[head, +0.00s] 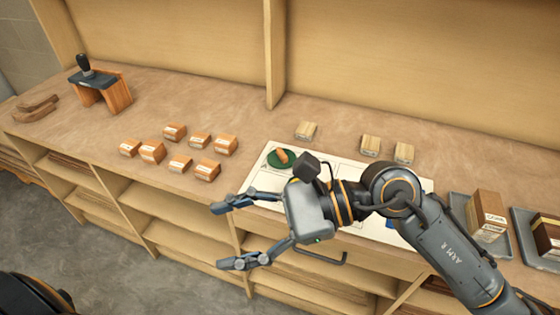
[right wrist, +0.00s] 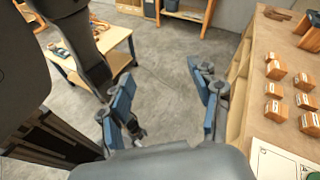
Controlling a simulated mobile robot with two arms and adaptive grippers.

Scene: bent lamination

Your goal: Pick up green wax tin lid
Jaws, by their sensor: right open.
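A round green piece (head: 280,159), which looks like the wax tin lid, lies on the white sheet (head: 262,158) on the bench. A small orange-brown piece (head: 282,155) sits on or against it; I cannot tell which. My right gripper (head: 229,236) is open and empty, in front of the bench's front edge, down and left of the green piece and apart from it. My left gripper is not in view.
Several orange-brown blocks (head: 152,152) stand left of the sheet, and pale blocks (head: 371,145) stand behind it. Grey trays (head: 515,250) with boxes are at the right. A dark-handled tool on a wooden stand (head: 103,88) is at the far left. My right arm covers part of the sheet.

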